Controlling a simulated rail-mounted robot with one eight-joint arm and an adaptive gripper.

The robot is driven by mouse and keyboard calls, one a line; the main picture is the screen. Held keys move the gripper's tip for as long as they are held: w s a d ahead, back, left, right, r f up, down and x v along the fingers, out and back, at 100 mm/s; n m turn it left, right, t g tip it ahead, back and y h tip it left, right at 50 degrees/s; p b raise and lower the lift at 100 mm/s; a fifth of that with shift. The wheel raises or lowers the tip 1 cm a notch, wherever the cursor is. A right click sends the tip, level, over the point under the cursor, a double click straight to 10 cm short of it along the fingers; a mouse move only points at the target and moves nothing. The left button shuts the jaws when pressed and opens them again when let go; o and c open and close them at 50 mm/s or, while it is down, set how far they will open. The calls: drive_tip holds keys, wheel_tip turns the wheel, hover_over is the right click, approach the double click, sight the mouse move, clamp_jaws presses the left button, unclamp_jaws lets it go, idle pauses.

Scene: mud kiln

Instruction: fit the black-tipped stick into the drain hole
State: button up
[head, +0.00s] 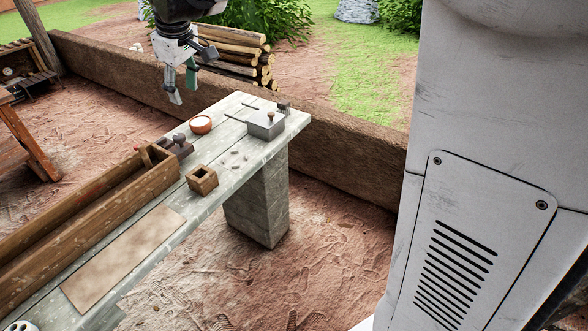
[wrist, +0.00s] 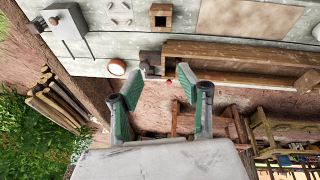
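My gripper (head: 182,90) is in the air beyond the far side of the grey bench. In the wrist view my gripper (wrist: 150,88) has its two green-padded fingers spread, with nothing held between them. I cannot make out a black-tipped stick in either view. No drain hole can be identified for certain. A long wooden trough (head: 110,210) lies on the bench and also shows in the wrist view (wrist: 235,48). A small wooden block with a square opening (head: 202,180) stands near it, also in the wrist view (wrist: 161,15).
On the bench (head: 222,120) are a grey lidded box (head: 266,126), an orange-rimmed bowl (head: 201,124), a dark knobbed block (head: 176,146), small pale pieces, a flat brown board (head: 122,258) and a white holed object (head: 18,326). A low mud wall (head: 115,75) runs behind.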

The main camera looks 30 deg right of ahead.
drive_tip(key=s+d+m+t, duration=0.1)
drive_tip(key=s+d+m, duration=0.15)
drive_tip(key=s, duration=0.55)
drive_tip(key=s+d+m+t, duration=0.1)
drive_tip(key=s+d, duration=0.2)
drive_tip(key=s, duration=0.5)
drive_tip(key=s+d+f+m+t, duration=0.1)
drive_tip(key=s+d+f+m, duration=0.1)
drive_tip(key=s+f, duration=0.3)
drive_tip(key=s+d+f+m, duration=0.2)
drive_tip(key=s+f, duration=0.2)
drive_tip(key=s, duration=0.5)
drive_tip(key=shift+s+f+t, duration=0.3)
drive_tip(key=shift+f+t, duration=0.05)
drive_tip(key=shift+t, duration=0.05)
idle(0.7)
